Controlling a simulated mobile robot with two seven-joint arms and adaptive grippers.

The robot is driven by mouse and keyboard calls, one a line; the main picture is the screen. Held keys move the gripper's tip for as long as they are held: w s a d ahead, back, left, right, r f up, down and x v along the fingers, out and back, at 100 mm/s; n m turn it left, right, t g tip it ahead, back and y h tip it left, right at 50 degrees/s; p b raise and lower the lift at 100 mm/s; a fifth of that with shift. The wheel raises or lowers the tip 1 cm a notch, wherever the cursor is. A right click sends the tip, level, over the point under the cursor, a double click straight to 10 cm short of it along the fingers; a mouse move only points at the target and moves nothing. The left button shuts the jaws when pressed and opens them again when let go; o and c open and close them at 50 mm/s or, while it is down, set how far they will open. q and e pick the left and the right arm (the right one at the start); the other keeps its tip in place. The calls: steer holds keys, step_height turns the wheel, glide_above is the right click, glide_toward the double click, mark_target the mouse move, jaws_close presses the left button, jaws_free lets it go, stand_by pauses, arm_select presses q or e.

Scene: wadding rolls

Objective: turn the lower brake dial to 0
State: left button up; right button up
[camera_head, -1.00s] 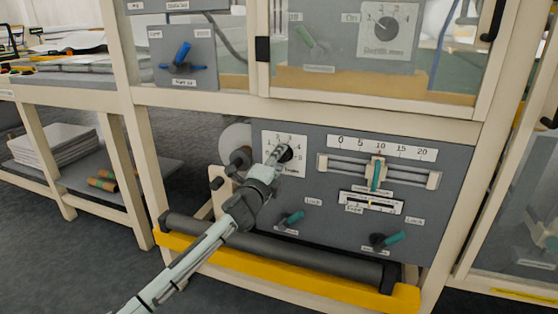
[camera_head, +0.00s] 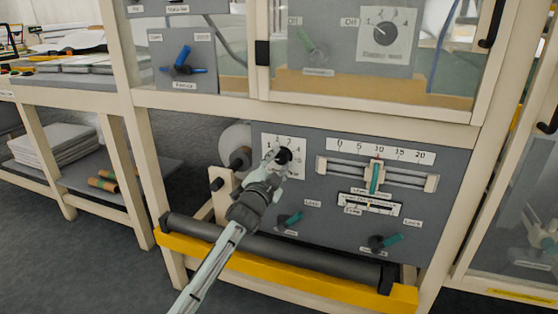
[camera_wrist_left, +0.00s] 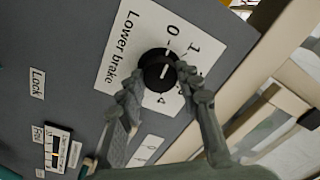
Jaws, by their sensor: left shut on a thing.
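The lower brake dial (camera_head: 285,155) is a black round knob on a white numbered plate (camera_head: 268,142) on the lower grey panel. In the left wrist view the dial (camera_wrist_left: 154,64) sits on the plate marked "Lower brake" (camera_wrist_left: 119,47). Numbers 0, 1 and 4 are readable there; others are hidden behind a finger. A short white line shows on the knob, but I cannot tell exactly which number it points at. My left gripper (camera_head: 277,160) is shut on the dial, with one finger on each side of it in the left wrist view (camera_wrist_left: 159,76). My right gripper is not in view.
A slider (camera_head: 375,177) under a 0 to 20 scale lies right of the dial. Teal lock levers (camera_head: 290,219) (camera_head: 385,242) sit below. A dark roller (camera_head: 270,250) and a yellow bar (camera_head: 290,277) run along the front. An upper dial (camera_head: 384,33) is behind glass.

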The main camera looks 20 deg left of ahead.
arm_select(q)
steer(key=shift+n, duration=0.5)
steer(key=o, duration=1.2)
steer(key=shift+c, duration=0.2)
steer(key=s, duration=1.2)
steer(key=shift+f, duration=0.25)
steer(key=shift+a+f, duration=0.1)
